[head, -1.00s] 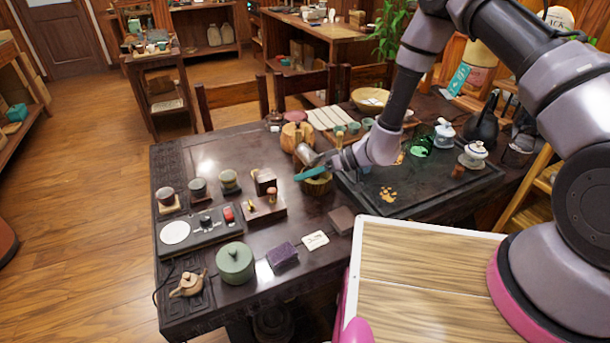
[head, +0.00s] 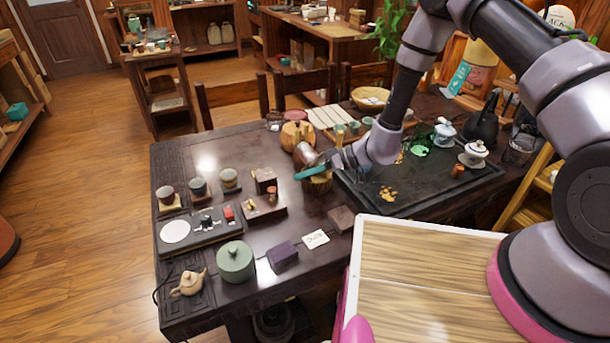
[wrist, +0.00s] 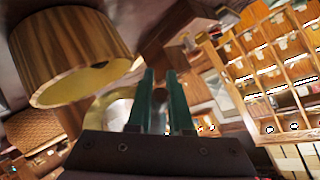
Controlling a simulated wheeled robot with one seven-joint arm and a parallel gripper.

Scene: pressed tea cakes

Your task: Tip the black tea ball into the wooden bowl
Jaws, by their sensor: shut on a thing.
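The fingers and blur hide much of the vessel; a pale rounded part (wrist: 112,106) shows beside the fingers.
A round wooden pot (head: 290,137) stands just behind the vessel. The black tray (head: 425,185) with yellow crumbs lies to the right. A green lidded pot (head: 235,262), a purple box (head: 283,256) and a teapot (head: 189,284) stand at the front left.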

